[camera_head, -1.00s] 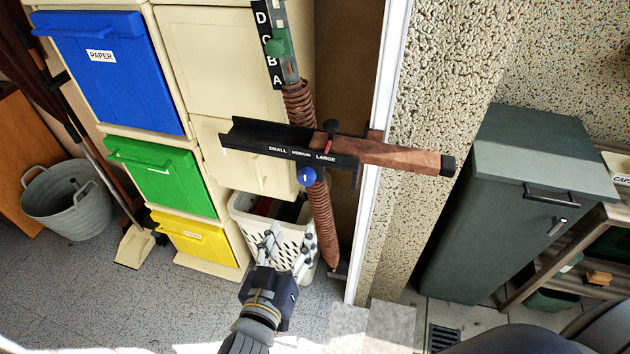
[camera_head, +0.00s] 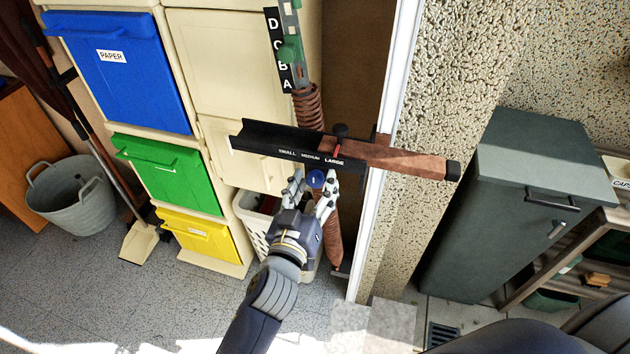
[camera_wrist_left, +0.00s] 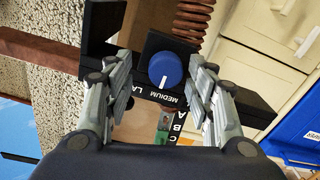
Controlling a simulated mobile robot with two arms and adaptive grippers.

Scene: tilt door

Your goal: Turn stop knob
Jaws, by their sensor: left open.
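The blue stop knob (camera_head: 316,179) sits just under the black track marked SMALL, MEDIUM, LARGE. It also shows in the left wrist view (camera_wrist_left: 165,70), with a white line on its face. My left gripper (camera_head: 312,187) is open, with one finger on each side of the knob. In the left wrist view the fingers (camera_wrist_left: 163,80) stand apart from the knob, with a gap on both sides. The black track (camera_head: 262,140) carries a red pointer near LARGE. My right gripper is not in view.
A brown wooden bar (camera_head: 400,158) sticks out right, past the white door edge (camera_head: 388,125). A rust-brown spring (camera_head: 308,108) rises above the track. A white basket (camera_head: 252,222) stands behind my left arm. Blue, green and yellow bins are at left, a dark cabinet (camera_head: 495,210) at right.

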